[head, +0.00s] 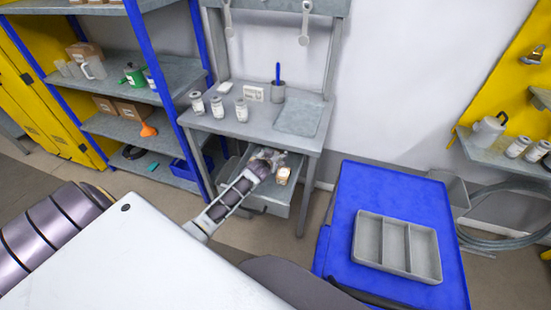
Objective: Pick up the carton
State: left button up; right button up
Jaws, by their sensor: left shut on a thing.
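A small tan carton (283,175) shows at the open drawer (257,196) under the grey workbench. My left gripper (278,161) reaches over the drawer and is shut on the carton at its upper end. The fingers are small and partly hidden by the wrist. I cannot tell whether the carton touches the drawer floor. My right gripper is not in view.
The workbench (240,122) above holds several white jars, a small white box (253,93) and a cup with a blue pen (277,90). A blue cart (345,212) with a grey three-compartment tray (397,246) stands at right. Blue-posted shelves (128,132) stand at left.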

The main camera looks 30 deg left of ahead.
pick_arm(q)
jog(key=shift+s+d+f, duration=0.1)
jog(key=shift+s+f, duration=0.1)
jog(key=shift+f, duration=0.25)
jog(key=shift+s+d+f, duration=0.1)
jog(key=shift+s+f, duration=0.1)
jog(key=shift+f, duration=0.2)
jog(key=c, duration=0.9)
jog(key=shift+a, duration=0.1)
jog(key=shift+w+r, duration=0.1)
jog(key=shift+r, duration=0.1)
jog(key=shift+a+r, duration=0.1)
jog(key=shift+r, duration=0.3)
jog(key=shift+s, duration=0.25)
jog(key=shift+s+d+r+b, duration=0.1)
jog(key=shift+s+d+b, duration=0.1)
jog(key=shift+s, duration=0.55)
jog(key=shift+s+d+r+b, duration=0.1)
jog(key=shift+s+d+b, duration=0.1)
jog(key=shift+s, duration=0.55)
notch_tip(320, 180, up, 14)
jog(key=shift+w+r, duration=0.1)
